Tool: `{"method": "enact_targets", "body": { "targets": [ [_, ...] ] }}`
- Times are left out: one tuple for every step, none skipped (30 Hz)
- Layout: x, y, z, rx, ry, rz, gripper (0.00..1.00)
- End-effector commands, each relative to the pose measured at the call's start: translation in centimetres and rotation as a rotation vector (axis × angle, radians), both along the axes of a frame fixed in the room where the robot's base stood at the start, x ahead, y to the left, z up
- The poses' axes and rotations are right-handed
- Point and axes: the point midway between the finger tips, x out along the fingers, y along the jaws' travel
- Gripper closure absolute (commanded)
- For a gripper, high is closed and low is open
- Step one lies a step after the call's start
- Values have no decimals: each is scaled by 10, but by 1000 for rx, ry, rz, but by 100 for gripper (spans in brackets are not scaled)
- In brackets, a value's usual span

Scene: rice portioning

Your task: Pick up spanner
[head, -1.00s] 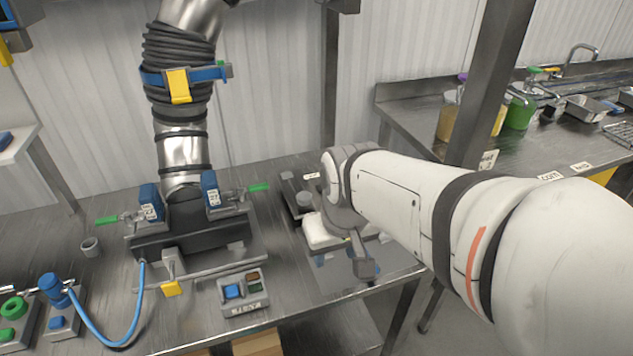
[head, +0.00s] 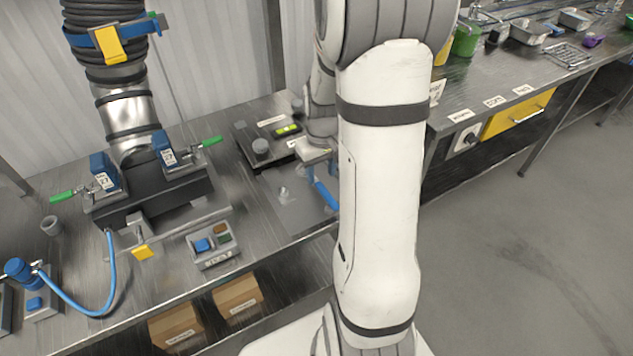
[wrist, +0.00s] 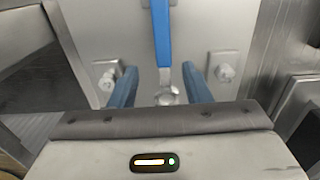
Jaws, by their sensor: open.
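The spanner (wrist: 162,35) has a flat blue handle and a bright metal end in the wrist view. My gripper (wrist: 160,70) has two blue fingers, spread apart, one on each side of the spanner near where the handle meets the metal end. Neither finger touches it. In the head view my gripper is largely hidden by my arm, and a slanted blue strip (head: 325,195) beside it looks like the spanner's handle.
Two pale knobs on square mounts (wrist: 222,72) flank the spanner on the plate. A dark scale-like device (head: 262,148) stands behind the plate. A button box (head: 213,245) and a clamped pipe fixture (head: 150,200) stand to the left. A second counter (head: 520,85) is at right.

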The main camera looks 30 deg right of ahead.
Motion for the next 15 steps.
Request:
{"method": "enact_targets", "body": {
  "targets": [
    [-3,1,-6,2,4,0,56],
    [-4,2,-9,2,5,0,56],
    [-6,3,-15,2,5,0,56],
    [-7,4,-20,2,5,0,56],
    [-9,5,-25,3,7,0,56],
    [-9,5,-31,2,5,0,56],
    [-9,5,-35,2,5,-1,56],
    [-8,4,-39,1,4,-1,56],
    [-8,4,-43,1,3,-1,56],
    [-8,4,-45,1,3,-1,56],
    [-8,4,-47,1,2,-1,56],
    [-8,4,-49,1,1,-1,56],
    [-8,4,-49,0,1,-1,56],
    [-8,4,-49,0,0,-1,56],
    [-8,4,-50,0,0,-1,56]
  ]
}}
